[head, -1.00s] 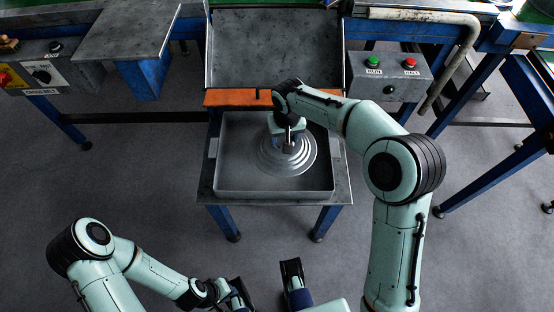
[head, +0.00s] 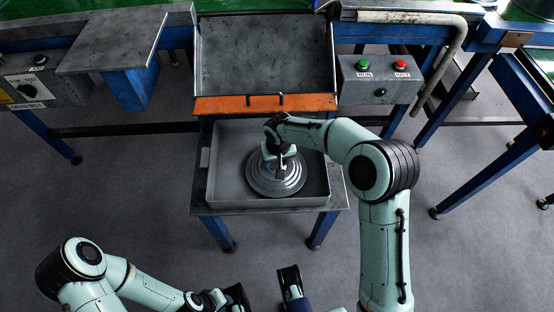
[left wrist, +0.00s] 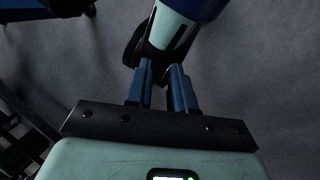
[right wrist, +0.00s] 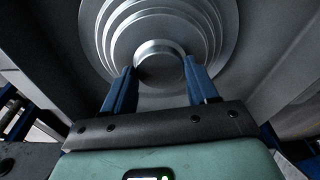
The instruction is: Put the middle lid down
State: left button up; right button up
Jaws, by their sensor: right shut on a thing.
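A round silver stepped lid (head: 277,184) with a knob is over the floor of a grey tray (head: 325,185) in the head view. It is level or nearly so, left of the tray's right wall. My right gripper (head: 277,157) comes down from above and is shut on the lid's knob. The right wrist view shows its blue fingers (right wrist: 158,72) on either side of the knob, with the lid's rings (right wrist: 118,30) around it. I cannot tell whether the lid touches the tray floor. My left gripper (left wrist: 162,66) is empty, with a narrow gap between its fingers.
The tray stands on a blue-legged table (head: 338,200). Behind it are an orange bar (head: 230,104) and a raised metal plate (head: 265,55). A button box (head: 378,80) stands to the right, and a switch box (head: 45,88) far left. The tray's left part is clear.

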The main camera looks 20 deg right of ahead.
jog(key=shift+f, duration=0.15)
jog(key=o, duration=1.5)
pick_arm(q)
jog(key=shift+w+f, duration=0.1)
jog(key=shift+w, duration=0.05)
pick_arm(e)
jog(key=shift+r, duration=0.5)
pick_arm(q)
jog(key=shift+s+d+r+g+p, duration=0.25)
jog(key=shift+s+r+g+p, duration=0.05)
jog(key=shift+s+r+p, duration=0.8)
pick_arm(e)
notch_tip(320, 180, up, 11)
jog(key=s, duration=0.2)
jog(key=shift+r, duration=0.15)
pick_arm(q)
jog(key=shift+w, duration=0.1)
pick_arm(e)
jog(key=shift+a, duration=0.1)
